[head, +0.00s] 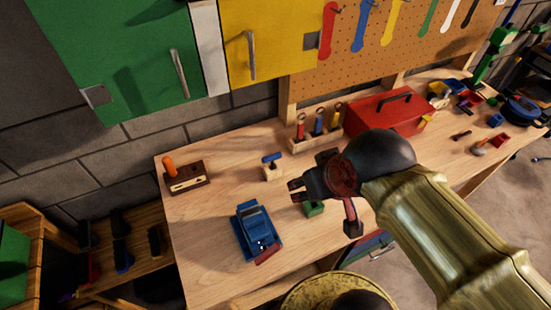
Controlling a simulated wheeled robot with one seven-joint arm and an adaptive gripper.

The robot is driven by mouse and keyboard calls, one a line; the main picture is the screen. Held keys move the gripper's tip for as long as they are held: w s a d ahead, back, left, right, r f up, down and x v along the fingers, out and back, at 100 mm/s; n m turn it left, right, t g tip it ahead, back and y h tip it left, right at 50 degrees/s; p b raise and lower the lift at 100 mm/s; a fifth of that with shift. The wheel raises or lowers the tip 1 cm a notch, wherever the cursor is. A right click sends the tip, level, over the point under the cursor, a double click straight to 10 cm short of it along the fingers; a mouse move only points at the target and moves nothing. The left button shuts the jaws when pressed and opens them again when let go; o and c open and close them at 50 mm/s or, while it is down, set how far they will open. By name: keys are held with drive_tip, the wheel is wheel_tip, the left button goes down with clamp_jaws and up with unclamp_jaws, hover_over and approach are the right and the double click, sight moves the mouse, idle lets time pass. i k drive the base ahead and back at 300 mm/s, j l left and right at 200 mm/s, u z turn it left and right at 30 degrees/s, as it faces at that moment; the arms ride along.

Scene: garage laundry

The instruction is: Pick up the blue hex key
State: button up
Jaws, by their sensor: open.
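A small blue T-shaped tool (272,158) stands upright in a pale wooden block on the workbench. It looks like the blue hex key, with its handle at the top and its lower part hidden in the block. My gripper (338,192) is over the bench, right of and nearer than the blue tool, apart from it. Its fingers appear spread, with nothing visible between them. My arm reaches in from the lower right and hides part of the bench.
A blue tool-like object (256,232) lies near the front of the workbench (205,215). A brown block with an orange handle (185,178) stands left. Behind are a tool rack (313,141) and a red toolbox (382,113). A green block (314,209) is close to my gripper.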

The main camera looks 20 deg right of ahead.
sight(266, 160)
drive_tip(key=k+l+u, duration=0.15)
drive_tip(key=u, duration=0.2)
drive_tip(key=k+l+u, duration=0.1)
drive_tip(key=k+u, duration=0.3)
drive_tip(key=i, duration=0.1)
